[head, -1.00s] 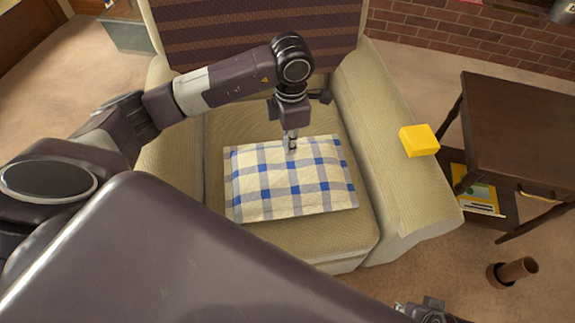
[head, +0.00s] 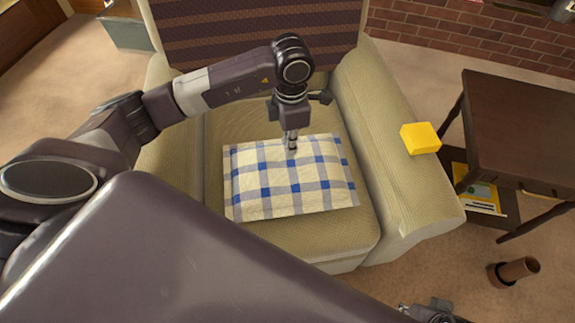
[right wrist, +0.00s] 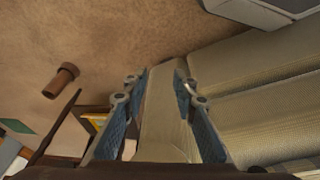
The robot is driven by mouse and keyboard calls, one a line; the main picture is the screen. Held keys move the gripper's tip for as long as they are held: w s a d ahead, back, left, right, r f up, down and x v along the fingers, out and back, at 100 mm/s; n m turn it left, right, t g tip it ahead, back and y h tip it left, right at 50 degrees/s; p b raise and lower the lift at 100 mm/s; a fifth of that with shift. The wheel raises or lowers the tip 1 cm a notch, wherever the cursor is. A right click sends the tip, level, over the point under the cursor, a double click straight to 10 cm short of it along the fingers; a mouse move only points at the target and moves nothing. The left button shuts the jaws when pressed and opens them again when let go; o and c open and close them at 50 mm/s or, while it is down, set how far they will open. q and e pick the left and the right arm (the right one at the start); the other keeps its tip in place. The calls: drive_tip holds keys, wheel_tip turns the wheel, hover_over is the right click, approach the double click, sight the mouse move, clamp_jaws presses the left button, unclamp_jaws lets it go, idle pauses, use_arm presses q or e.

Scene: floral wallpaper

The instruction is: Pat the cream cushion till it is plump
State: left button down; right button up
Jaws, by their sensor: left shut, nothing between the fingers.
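The cream cushion (head: 280,180) with a blue and grey check lies flat on the armchair seat (head: 240,125) in the head view. Its middle bulges a little above a flat border. My left gripper (head: 292,147) is shut and empty, pointing down at the cushion's back part, right of its middle. Its tips are at or just above the cloth; I cannot tell if they touch. My right gripper (right wrist: 160,78) is open and empty in the right wrist view. It also shows partly at the bottom edge of the head view (head: 428,312), away from the cushion.
A yellow block (head: 420,138) sits on the armchair's right arm (head: 385,130). A dark side table (head: 520,125) stands to the right, with a yellow magazine (head: 478,198) on its lower shelf. A brown cylinder (head: 514,271) lies on the carpet. The armchair's arms and back enclose the seat.

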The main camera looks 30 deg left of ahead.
use_arm(q)
drive_tip(key=shift+f, duration=0.4)
drive_tip(key=shift+f+b, duration=0.3)
drive_tip(key=shift+b, duration=0.2)
drive_tip(key=shift+f+b, duration=0.35)
drive_tip(key=shift+f, duration=0.1)
use_arm(e)
drive_tip(key=v, duration=0.4)
drive_tip(key=shift+d, duration=0.15)
drive_tip(key=shift+w, duration=0.1)
